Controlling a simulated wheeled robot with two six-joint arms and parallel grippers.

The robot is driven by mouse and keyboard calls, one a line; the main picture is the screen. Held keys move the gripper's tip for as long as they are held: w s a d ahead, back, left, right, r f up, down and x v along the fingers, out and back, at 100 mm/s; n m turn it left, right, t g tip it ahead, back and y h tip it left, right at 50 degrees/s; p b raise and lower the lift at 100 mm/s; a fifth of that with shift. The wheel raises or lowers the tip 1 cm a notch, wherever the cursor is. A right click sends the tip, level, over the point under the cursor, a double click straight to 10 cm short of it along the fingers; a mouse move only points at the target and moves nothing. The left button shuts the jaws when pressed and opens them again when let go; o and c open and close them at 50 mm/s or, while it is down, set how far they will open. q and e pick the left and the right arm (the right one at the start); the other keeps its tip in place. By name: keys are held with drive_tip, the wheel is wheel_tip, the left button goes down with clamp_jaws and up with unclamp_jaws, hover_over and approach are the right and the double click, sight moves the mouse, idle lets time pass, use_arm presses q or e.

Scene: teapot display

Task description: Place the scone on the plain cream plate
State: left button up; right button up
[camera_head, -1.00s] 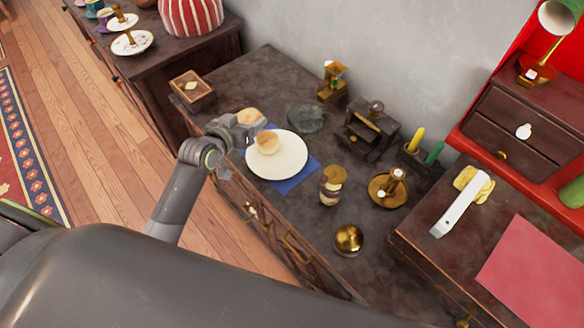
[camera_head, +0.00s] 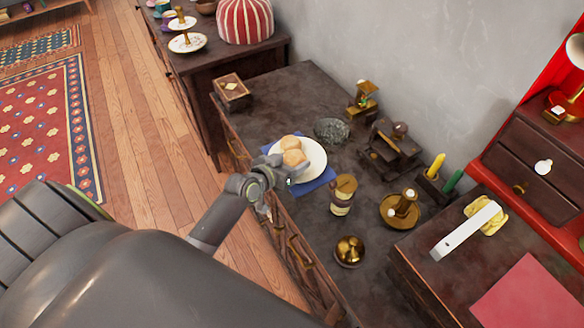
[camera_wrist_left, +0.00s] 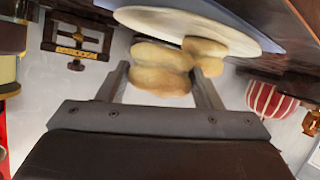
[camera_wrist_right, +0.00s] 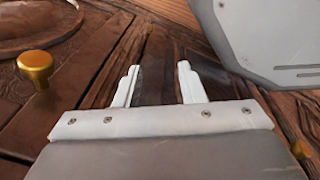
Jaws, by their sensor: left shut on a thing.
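My left gripper (camera_head: 279,170) is shut on a golden scone (camera_head: 295,160), at the front left part of the plain cream plate (camera_head: 317,155). In the left wrist view the scone (camera_wrist_left: 160,80) sits between the two fingers. A second scone (camera_head: 290,142) rests on the plate just behind the held one; in the left wrist view this other scone (camera_wrist_left: 205,52) is close beside it. I cannot tell whether the held scone touches the plate. My right gripper (camera_wrist_right: 159,70) is open and empty in the right wrist view.
The plate lies on a blue cloth (camera_head: 322,181) on a dark cabinet top. A jar (camera_head: 342,196), a brass bowl (camera_head: 350,250), a brass candle dish (camera_head: 400,210) and a grey-green bowl (camera_head: 332,131) stand nearby. A small wooden box (camera_head: 231,92) is at the back left.

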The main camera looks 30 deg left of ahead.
use_arm(q)
drive_tip(key=shift+f, duration=1.25)
use_arm(e)
drive_tip(key=shift+d+f, duration=0.3)
drive_tip(key=shift+d, duration=0.05)
drive_tip(key=shift+s, duration=0.1)
use_arm(q)
drive_tip(key=shift+f+b, duration=0.1)
drive_tip(key=shift+b, duration=0.25)
drive_tip(key=o, duration=0.5)
drive_tip(key=shift+f, duration=0.1)
drive_tip(key=o, duration=0.5)
use_arm(e)
drive_tip(key=shift+s+f, duration=0.1)
drive_tip(key=shift+f, duration=0.05)
use_arm(q)
drive_tip(key=shift+r, duration=0.2)
drive_tip(key=shift+s+r, duration=0.1)
drive_tip(key=shift+s, duration=0.05)
drive_tip(key=v, duration=1.1)
drive_tip(key=shift+s+r, duration=0.15)
drive_tip(key=shift+s, duration=0.2)
use_arm(e)
drive_tip(key=shift+a+r, duration=0.15)
drive_tip(key=shift+r, duration=0.1)
